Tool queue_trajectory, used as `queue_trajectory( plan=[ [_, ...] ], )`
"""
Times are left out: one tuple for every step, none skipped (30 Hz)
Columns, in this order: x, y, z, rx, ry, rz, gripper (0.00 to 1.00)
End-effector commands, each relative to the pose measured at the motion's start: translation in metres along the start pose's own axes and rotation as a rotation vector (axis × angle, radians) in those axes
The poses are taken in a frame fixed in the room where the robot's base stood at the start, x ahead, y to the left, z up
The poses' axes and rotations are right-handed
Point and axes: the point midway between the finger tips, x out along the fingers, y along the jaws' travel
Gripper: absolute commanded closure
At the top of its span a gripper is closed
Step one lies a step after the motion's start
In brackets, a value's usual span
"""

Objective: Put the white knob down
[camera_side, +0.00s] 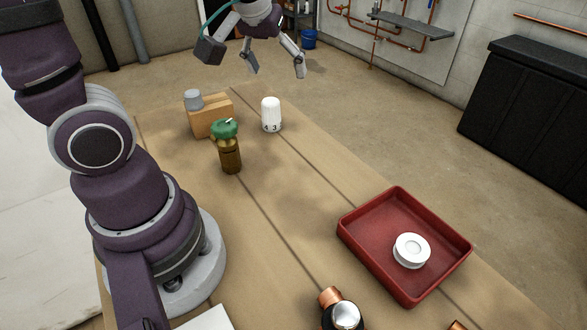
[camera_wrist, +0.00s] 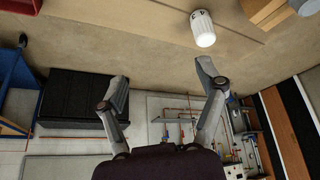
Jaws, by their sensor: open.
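The white knob (camera_side: 271,115) stands upright on the wooden bench, with dark numbers near its base. It also shows at the top of the wrist view (camera_wrist: 203,28). My gripper (camera_side: 275,74) is open and empty, raised above the far end of the bench. Its two fingers are spread apart in the wrist view (camera_wrist: 160,80). The knob is apart from the fingers, below them in the side view.
A brass valve with a green cap (camera_side: 229,148) stands near the knob, with a wooden block (camera_side: 208,117) and grey cylinder (camera_side: 193,99) behind it. A red tray (camera_side: 368,241) holds a white roll (camera_side: 411,250). A copper-and-black fitting (camera_side: 341,311) is at the front. The bench middle is clear.

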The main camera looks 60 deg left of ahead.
Motion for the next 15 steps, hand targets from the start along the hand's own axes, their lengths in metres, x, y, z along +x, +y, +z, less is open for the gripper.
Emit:
queue_trajectory(
  plan=[
    [-0.018,0.006,0.017,0.108,0.001,0.067,0.30],
    [-0.027,0.009,0.028,0.180,-0.002,0.104,0.30],
    [-0.037,0.012,0.043,0.271,-0.003,0.145,0.30],
    [-0.043,0.013,0.053,0.335,-0.003,0.172,0.30],
    [-0.047,0.014,0.062,0.394,-0.002,0.196,0.30],
    [-0.052,0.015,0.073,0.460,0.000,0.221,0.30],
    [-0.054,0.015,0.080,0.501,0.002,0.235,0.30],
    [-0.056,0.015,0.085,0.533,0.005,0.247,0.30],
    [-0.058,0.015,0.090,0.568,0.006,0.258,0.30],
    [-0.059,0.015,0.093,0.584,0.006,0.263,0.30],
    [-0.059,0.015,0.095,0.595,0.007,0.266,0.30],
    [-0.059,0.015,0.096,0.603,0.007,0.268,0.30],
    [-0.059,0.015,0.096,0.605,0.007,0.269,0.30],
    [-0.059,0.015,0.096,0.605,0.006,0.268,0.30],
    [-0.059,0.015,0.096,0.603,0.006,0.268,0.30]
  ],
)
